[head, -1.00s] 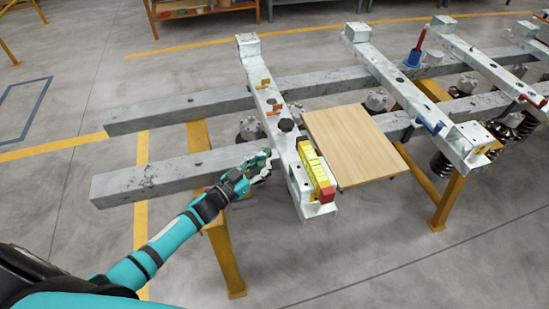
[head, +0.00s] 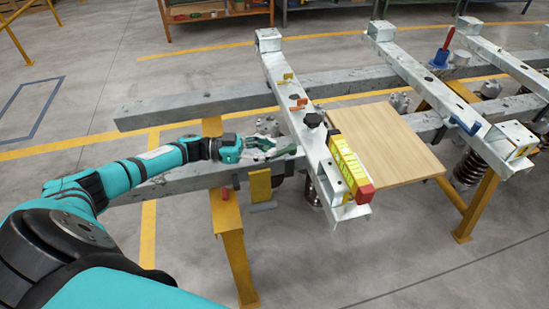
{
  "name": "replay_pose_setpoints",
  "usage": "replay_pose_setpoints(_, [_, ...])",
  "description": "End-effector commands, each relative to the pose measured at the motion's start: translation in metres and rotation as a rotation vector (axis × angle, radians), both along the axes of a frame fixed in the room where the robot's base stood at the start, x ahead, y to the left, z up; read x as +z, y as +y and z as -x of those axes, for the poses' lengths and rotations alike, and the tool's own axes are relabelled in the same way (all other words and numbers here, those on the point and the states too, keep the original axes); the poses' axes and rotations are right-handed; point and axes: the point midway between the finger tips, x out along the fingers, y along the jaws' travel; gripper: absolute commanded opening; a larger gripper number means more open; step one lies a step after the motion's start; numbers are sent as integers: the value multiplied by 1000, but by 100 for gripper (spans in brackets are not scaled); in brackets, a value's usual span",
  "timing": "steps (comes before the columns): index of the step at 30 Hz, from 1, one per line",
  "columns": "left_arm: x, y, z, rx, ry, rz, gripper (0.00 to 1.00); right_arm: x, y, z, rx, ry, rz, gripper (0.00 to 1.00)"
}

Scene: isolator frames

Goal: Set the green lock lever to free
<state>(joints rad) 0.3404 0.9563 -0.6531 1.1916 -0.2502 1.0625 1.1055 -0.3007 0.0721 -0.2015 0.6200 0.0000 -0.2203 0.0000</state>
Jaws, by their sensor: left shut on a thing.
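My left gripper (head: 275,147) reaches in from the left, just left of the pale cross beam (head: 292,103) and above the near long beam. It is shut on a dark green piece, which looks like the green lock lever (head: 287,153), beside that cross beam. The fingers cover part of the lever, so its exact angle and its pivot cannot be made out. My right gripper is not in view.
A black knob (head: 313,119), small orange and yellow parts (head: 298,100) and a yellow block with a red end (head: 349,166) sit on the cross beam. A wooden board (head: 385,140) lies to the right. A yellow plate (head: 260,185) stands below the gripper.

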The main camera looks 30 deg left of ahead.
Motion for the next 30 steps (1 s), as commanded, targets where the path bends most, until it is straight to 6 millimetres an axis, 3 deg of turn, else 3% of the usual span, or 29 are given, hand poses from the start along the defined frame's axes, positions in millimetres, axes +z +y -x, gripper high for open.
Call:
replay_pose_setpoints(1, [-10, 9, 2, 6, 15, -16, 0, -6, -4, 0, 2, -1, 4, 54])
replay_pose_setpoints(8, [-7, 15, -3, 8, 12, -17, 0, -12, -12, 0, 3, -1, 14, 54])
replay_pose_setpoints(26, [-4, 18, -6, 12, 8, -18, 0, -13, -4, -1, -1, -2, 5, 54])
replay_pose_setpoints(27, [-4, 18, -6, 12, 8, -18, 17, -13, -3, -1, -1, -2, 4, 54])
replay_pose_setpoints(30, [-3, 17, -7, 11, 7, -16, 30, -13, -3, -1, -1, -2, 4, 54])
